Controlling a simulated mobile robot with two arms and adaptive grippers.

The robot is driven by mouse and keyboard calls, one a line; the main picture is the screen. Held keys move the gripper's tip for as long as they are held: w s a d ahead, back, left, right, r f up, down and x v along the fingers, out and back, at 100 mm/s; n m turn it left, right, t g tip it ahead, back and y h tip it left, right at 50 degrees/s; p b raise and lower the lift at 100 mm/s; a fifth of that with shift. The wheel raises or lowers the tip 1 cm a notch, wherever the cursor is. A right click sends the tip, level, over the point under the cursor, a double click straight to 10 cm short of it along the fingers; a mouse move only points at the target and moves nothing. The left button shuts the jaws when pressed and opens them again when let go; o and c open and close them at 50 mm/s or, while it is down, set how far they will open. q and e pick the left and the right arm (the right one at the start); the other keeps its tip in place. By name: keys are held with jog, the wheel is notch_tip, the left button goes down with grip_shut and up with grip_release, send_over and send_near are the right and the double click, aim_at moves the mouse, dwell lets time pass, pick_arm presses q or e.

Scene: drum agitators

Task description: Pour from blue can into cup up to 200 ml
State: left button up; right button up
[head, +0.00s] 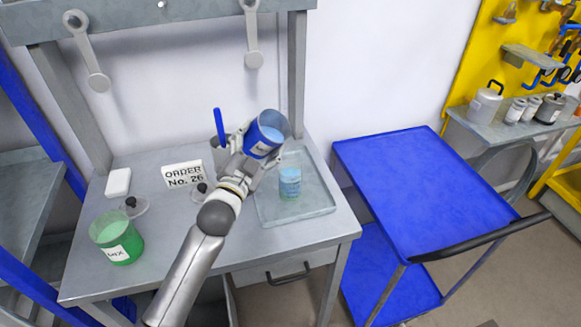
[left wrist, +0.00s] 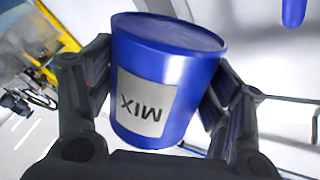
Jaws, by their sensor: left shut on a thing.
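My left gripper (head: 249,153) is shut on the blue can (head: 267,134) and holds it tilted above the table. In the left wrist view the blue can (left wrist: 165,80) sits between both fingers, its label reading MIX upside down. The can's open top shows light blue liquid inside. The clear cup (head: 290,184) stands in a grey tray (head: 322,211) below and to the right of the can. It holds blue liquid in its lower part; I cannot read its level marks. I cannot see a stream between can and cup. My right gripper is not in view.
A green can (head: 122,247) stands at the table's front left. Two lids (head: 134,206) lie near the order sign (head: 184,174). A grey container (head: 219,154) with a blue stick stands behind my gripper. An empty blue cart (head: 400,175) is at the right.

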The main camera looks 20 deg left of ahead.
pick_arm(q)
jog(key=shift+r+m, duration=0.5)
jog(key=shift+m, duration=0.2)
dwell(1.1)
jog(key=shift+f+m+h+b, duration=0.25)
jog(key=shift+m+h+b, duration=0.25)
jog(key=shift+m+b, duration=0.65)
dwell(1.6)
